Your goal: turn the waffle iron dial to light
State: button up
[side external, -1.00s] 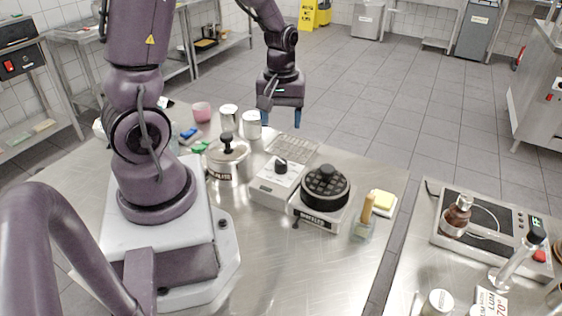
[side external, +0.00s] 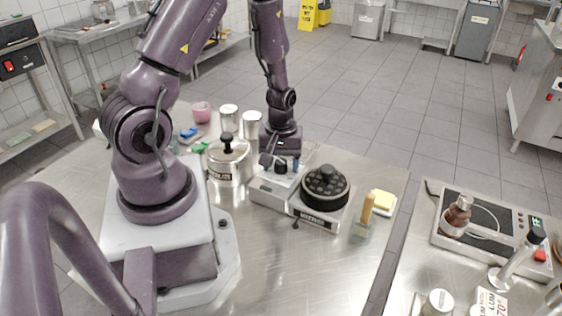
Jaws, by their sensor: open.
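Any setting marks are too small to read. My gripper (side external: 281,164) points down over this box. It is open, with one blue finger visible to the right of the dial and the other side partly hidden. The dial appears between the fingers; I cannot tell whether they touch it.
A lidded steel pot (side external: 228,162) stands close on the left, with metal canisters (side external: 252,122) behind. A wire rack (side external: 310,150) lies behind the box. The front tabletop is clear.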

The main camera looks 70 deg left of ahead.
jog(key=c, duration=0.9)
jog(key=shift+m, duration=0.3)
jog(key=m, duration=0.4)
jog(key=shift+m, duration=2.1)
jog(key=o, duration=0.9)
